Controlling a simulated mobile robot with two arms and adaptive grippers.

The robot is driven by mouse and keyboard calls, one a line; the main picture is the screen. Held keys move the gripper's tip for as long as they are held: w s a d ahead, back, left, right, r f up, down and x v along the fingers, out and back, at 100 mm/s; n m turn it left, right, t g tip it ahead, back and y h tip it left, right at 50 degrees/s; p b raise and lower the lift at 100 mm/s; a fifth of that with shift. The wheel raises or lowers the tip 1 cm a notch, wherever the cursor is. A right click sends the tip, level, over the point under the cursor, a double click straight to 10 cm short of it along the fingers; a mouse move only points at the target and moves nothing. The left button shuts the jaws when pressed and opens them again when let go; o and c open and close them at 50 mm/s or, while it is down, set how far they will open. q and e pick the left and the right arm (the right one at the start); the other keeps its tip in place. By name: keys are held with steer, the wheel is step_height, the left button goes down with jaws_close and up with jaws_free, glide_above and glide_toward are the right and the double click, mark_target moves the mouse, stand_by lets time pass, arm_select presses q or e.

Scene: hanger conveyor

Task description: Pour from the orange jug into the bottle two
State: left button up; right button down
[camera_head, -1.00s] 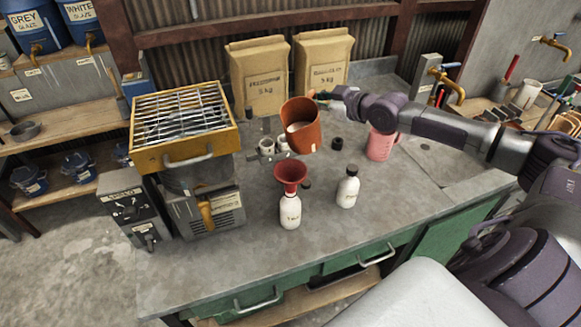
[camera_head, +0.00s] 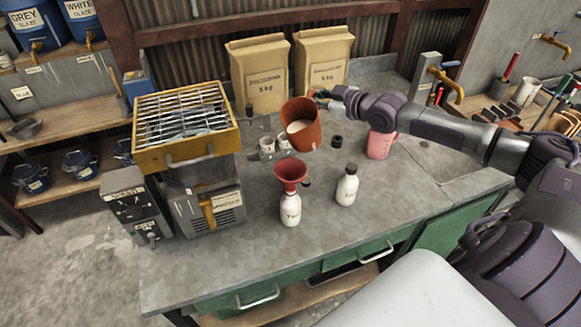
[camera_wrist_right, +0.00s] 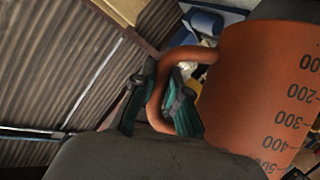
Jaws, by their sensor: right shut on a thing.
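The orange jug (camera_head: 301,126) is held in the air above the bench, tilted toward the left, with pale liquid showing inside its mouth. My right gripper (camera_head: 325,98) is shut on the jug's handle. In the right wrist view the gripper's green fingers (camera_wrist_right: 165,103) close around the handle, and the jug's side (camera_wrist_right: 255,90) carries dark volume marks. A white bottle (camera_head: 290,210) with a red funnel (camera_head: 290,175) in its neck stands upright on the bench, below and slightly left of the jug. Its label seems to read "Two". My left gripper is out of view.
A white bottle with a black cap (camera_head: 347,186) stands right of the funnel bottle. A pink jug (camera_head: 380,144) is behind it. A kiln-like box with a grate (camera_head: 183,122) stands at left. Paper sacks (camera_head: 258,76) are at the back. The front of the bench (camera_head: 240,262) is clear.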

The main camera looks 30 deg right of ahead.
mark_target(311, 94)
steer(key=shift+r+n+t+p, duration=0.4)
steer(key=shift+r+n+p, duration=0.1)
steer(key=shift+r+p, duration=0.25)
stand_by(0.8)
steer(key=shift+a+r+n+h, duration=0.15)
steer(key=shift+r+n+h, duration=0.2)
steer(key=shift+n, duration=0.15)
stand_by(0.6)
steer(key=shift+s+a+r+n+t+p, duration=0.3)
steer(key=shift+r+n+t, duration=0.1)
steer(key=shift+n+t, duration=0.25)
stand_by(1.0)
steer(key=shift+s+a+r+n+t+b, duration=0.2)
steer(key=shift+a+n+t+b, duration=0.1)
steer(key=shift+n, duration=0.25)
steer(key=shift+s+a+r+n+t+b, duration=0.15)
steer(key=shift+a+n, duration=0.15)
steer(key=shift+n, duration=0.2)
stand_by(1.1)
steer(key=shift+s+a+f+n+t+b, duration=0.15)
steer(key=shift+s+a+n+t+b, duration=0.35)
steer(key=shift+n+b, duration=0.3)
stand_by(0.7)
